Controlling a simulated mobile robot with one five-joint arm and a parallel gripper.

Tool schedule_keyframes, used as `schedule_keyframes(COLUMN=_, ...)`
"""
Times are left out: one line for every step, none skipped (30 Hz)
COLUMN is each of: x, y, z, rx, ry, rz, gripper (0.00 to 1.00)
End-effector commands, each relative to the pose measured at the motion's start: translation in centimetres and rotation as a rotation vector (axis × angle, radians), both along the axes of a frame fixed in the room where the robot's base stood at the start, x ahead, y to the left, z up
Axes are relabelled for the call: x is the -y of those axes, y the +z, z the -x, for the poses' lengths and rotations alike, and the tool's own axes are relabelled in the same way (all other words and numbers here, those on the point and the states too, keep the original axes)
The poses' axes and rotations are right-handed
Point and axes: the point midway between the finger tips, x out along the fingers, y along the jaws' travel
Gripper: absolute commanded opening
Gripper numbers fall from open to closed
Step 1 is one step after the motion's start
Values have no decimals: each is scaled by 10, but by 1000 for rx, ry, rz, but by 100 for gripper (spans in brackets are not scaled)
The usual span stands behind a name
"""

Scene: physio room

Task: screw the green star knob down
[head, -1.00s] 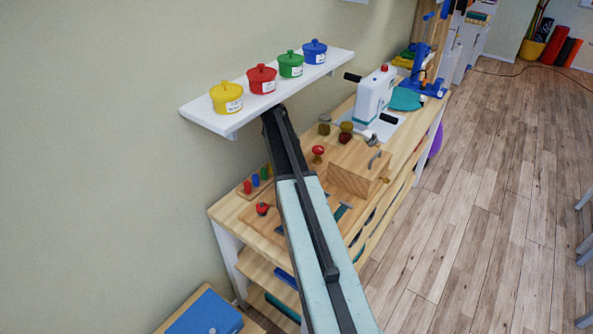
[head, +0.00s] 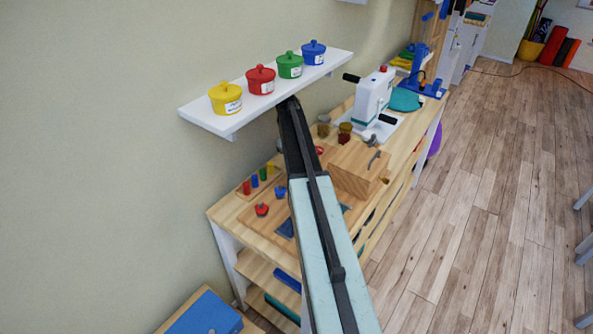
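My arm reaches up across the workbench (head: 225,208). My gripper (head: 290,104) is at its far end, just below the front edge of the shelf as seen here. Its fingers are too dark and small to tell open from shut. I cannot make out a green star knob; my arm covers part of the bench. A red knob (head: 262,209) and a blue knob (head: 280,192) stand on a wooden board at the near left of the bench.
A white shelf (head: 205,121) holds yellow (head: 225,99), red, green and blue lidded pots. A peg board (head: 258,181), a wooden box (head: 350,172) and a white machine (head: 372,97) stand on the bench.

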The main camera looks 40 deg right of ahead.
Motion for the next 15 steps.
schedule_keyframes(x=0, y=1, z=0, rx=0, ry=-13, rz=0, gripper=0)
schedule_keyframes(x=0, y=1, z=0, rx=0, ry=-19, rz=0, gripper=0)
schedule_keyframes(x=0, y=1, z=0, rx=0, ry=-27, rz=-1, gripper=0)
schedule_keyframes(x=0, y=1, z=0, rx=0, ry=-32, rz=-1, gripper=0)
schedule_keyframes(x=0, y=1, z=0, rx=0, ry=-36, rz=0, gripper=0)
schedule_keyframes(x=0, y=1, z=0, rx=0, ry=-40, rz=-1, gripper=0)
schedule_keyframes(x=0, y=1, z=0, rx=0, ry=-43, rz=0, gripper=0)
schedule_keyframes(x=0, y=1, z=0, rx=0, ry=-45, rz=-1, gripper=0)
schedule_keyframes(x=0, y=1, z=0, rx=0, ry=-47, rz=0, gripper=0)
schedule_keyframes(x=0, y=1, z=0, rx=-1, ry=-47, rz=-1, gripper=0)
schedule_keyframes(x=0, y=1, z=0, rx=-1, ry=-48, rz=-1, gripper=0)
schedule_keyframes(x=0, y=1, z=0, rx=-1, ry=-48, rz=-1, gripper=0)
schedule_keyframes(x=0, y=1, z=0, rx=-1, ry=-47, rz=-1, gripper=0)
schedule_keyframes(x=0, y=1, z=0, rx=-1, ry=-47, rz=-1, gripper=0)
schedule_keyframes(x=0, y=1, z=0, rx=-1, ry=-47, rz=-1, gripper=0)
